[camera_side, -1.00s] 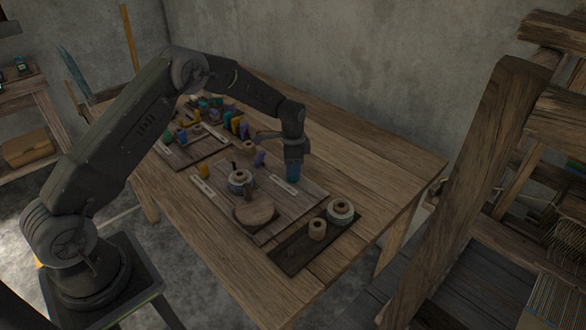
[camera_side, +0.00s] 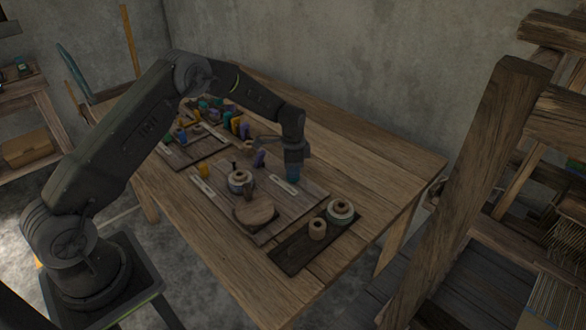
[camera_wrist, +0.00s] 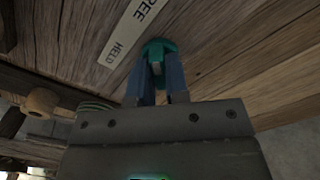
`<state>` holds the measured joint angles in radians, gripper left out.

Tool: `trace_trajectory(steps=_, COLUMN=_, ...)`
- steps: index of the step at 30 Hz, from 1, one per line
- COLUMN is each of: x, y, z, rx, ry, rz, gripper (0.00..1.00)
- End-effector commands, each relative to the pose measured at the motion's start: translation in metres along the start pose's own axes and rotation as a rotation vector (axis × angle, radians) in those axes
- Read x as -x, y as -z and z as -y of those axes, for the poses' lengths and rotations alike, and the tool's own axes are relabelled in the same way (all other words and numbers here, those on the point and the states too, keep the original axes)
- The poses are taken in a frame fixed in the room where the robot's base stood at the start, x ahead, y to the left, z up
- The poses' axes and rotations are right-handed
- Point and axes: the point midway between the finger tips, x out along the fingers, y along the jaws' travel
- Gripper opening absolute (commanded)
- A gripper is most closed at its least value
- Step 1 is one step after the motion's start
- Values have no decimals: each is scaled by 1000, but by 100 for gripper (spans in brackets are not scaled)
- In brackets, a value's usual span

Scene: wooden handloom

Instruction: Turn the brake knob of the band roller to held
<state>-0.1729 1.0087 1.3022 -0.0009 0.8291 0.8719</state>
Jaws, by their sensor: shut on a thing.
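A teal knob (camera_wrist: 158,48) sits between the blue fingertips of my gripper (camera_wrist: 160,64) in the wrist view, and the gripper is shut on it. In the side view my gripper (camera_side: 292,175) points down at the board, beside the strip (camera_side: 284,184). The fingers hide most of the knob, and I cannot tell which word it points to. The band roller cannot be singled out for certain.
A dark tray (camera_side: 290,258) holds two spools in front. The table's right side (camera_side: 385,180) is clear.

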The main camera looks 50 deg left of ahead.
Motion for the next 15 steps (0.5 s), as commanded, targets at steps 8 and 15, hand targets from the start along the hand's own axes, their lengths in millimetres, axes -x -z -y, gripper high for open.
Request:
trace_trajectory(steps=8, x=0, y=0, z=0, rx=32, ry=-1, rz=1, gripper=0)
trace_trajectory(steps=15, x=0, y=0, z=0, rx=161, ry=-1, rz=2, gripper=0)
